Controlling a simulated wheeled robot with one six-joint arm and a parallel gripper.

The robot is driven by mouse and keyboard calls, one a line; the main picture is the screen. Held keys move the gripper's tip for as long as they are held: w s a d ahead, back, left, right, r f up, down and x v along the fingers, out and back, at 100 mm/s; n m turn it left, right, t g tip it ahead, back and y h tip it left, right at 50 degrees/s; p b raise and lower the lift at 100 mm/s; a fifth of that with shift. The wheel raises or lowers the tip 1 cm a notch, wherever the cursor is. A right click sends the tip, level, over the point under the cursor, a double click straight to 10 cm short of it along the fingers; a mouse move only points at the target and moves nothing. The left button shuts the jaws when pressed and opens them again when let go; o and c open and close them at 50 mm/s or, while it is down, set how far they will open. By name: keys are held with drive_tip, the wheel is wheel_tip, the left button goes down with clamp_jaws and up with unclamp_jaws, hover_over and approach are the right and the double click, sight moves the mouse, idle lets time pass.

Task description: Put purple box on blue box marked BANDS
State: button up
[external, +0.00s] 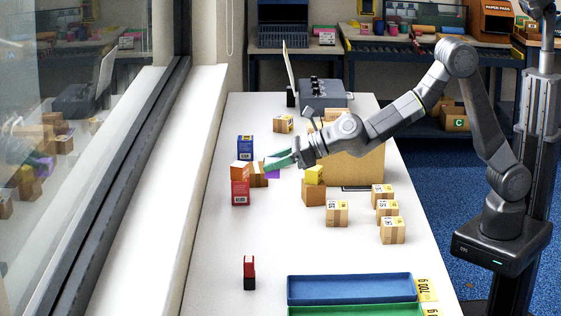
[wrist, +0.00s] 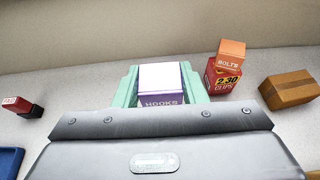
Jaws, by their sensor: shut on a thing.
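The purple box (external: 272,174) is between the green fingers of my gripper (external: 275,163). In the wrist view the purple box (wrist: 161,100), marked HOOKS with a pale top, sits between both fingers, which are shut on it. A blue box (external: 246,147) stands upright on the table, beyond and left of my gripper in the external view. Its lettering is too small to read. It does not show in the wrist view. The height of the purple box above the table is hard to tell.
An orange BOLTS box (wrist: 232,51) sits on a red CLIPS box (wrist: 222,78). A brown carton (wrist: 290,89) is close by. A yellow box (external: 314,175) sits on another carton (external: 313,193). More cartons stand right; a blue tray (external: 350,290) is at the front.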

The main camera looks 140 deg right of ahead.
drive_tip(key=s+d+r, duration=0.1)
drive_tip(key=s+r, duration=1.3)
drive_tip(key=s, duration=0.2)
drive_tip(key=n+t+y+p, duration=0.3)
drive_tip(key=n+y+p, duration=0.15)
drive_tip(key=p, duration=0.65)
hover_over(247, 137)
wheel_tip(247, 137, down, 10)
drive_tip(key=shift+h, duration=0.25)
wheel_tip(247, 137, down, 10)
drive_tip(key=shift+r+p, duration=0.25)
drive_tip(key=shift+p, duration=0.4)
drive_tip(key=shift+a, duration=0.1)
